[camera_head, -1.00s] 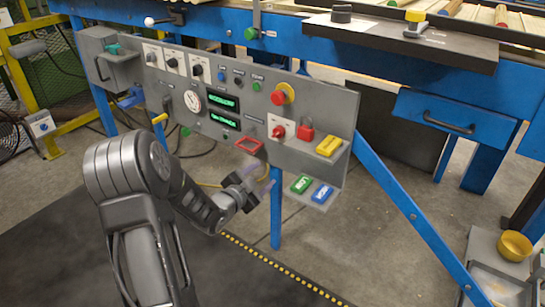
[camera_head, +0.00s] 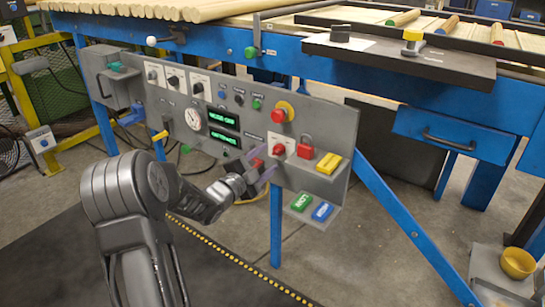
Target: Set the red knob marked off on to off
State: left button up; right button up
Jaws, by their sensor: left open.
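The red knob (camera_head: 278,150) sits on a white plate on the lower middle-right of the grey control panel (camera_head: 322,122). The lettering on its plate is too small to read. My left gripper (camera_head: 264,170) is open and empty, its fingers just below and left of the knob, pointing toward the panel. I cannot tell whether a finger touches the panel. The gripper partly hides the red-framed part left of the knob. My right gripper does not show.
A red padlock (camera_head: 305,148) hangs right of the knob, with a yellow block (camera_head: 328,163) on a ledge beyond it. A red mushroom button (camera_head: 281,113) is above. Green (camera_head: 301,202) and blue (camera_head: 322,211) tags lie on the lower shelf. Open floor lies below.

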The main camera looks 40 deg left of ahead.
aim_at(274, 153)
pick_arm(q)
jog(key=shift+w, duration=1.75)
jog(key=shift+c, duration=0.2)
grip_shut()
